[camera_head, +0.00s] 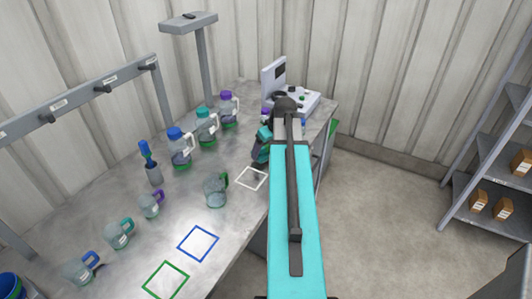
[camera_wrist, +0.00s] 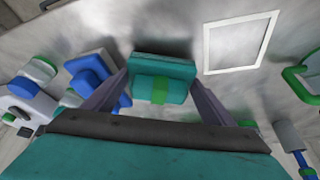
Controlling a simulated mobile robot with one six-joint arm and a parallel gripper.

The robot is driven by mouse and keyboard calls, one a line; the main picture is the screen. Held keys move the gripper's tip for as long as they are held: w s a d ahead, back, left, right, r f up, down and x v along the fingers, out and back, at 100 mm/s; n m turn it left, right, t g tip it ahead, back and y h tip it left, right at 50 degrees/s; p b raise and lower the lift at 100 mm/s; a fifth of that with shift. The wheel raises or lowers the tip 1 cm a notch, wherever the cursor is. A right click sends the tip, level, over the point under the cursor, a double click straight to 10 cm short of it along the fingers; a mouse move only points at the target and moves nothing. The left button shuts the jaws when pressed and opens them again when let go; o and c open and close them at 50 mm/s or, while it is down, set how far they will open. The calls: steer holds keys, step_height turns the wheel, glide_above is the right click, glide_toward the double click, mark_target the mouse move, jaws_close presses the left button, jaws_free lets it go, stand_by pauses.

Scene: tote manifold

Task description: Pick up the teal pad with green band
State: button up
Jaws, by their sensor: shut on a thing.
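The teal pad with green band (camera_wrist: 163,66) is in the upper middle of the wrist view, its green band across the near face. My gripper (camera_wrist: 160,84) has one grey finger on each side of the pad and is shut on it. In the head view my teal arm reaches over the right side of the bench, and a small teal shape (camera_head: 264,133) shows beside its end; I cannot tell there whether it is the pad or part of my wrist. The gap between pad and bench is hard to judge.
A white square outline (camera_wrist: 240,42) lies right of the pad, and a blue pad (camera_wrist: 92,78) lies close on the left. In the head view, several jugs and mugs stand left of my arm, and a white device (camera_head: 298,100) stands behind. Blue (camera_head: 198,243) and green (camera_head: 166,281) outlines lie nearer.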

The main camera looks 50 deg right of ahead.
step_height(320, 180, up, 2)
steer(key=shift+b, duration=0.35)
steer(key=s+a+r+b, duration=0.1)
steer(key=s+b, duration=0.8)
steer(key=s, duration=0.6)
steer(key=shift+s+a+b, duration=0.2)
steer(key=shift+s+b, duration=0.05)
steer(key=shift+b, duration=0.05)
steer(key=shift+s+r, duration=0.2)
steer(key=o, duration=0.6)
steer(key=shift+c, duration=0.2)
steer(key=shift+r, duration=0.1)
steer(key=c, duration=0.4)
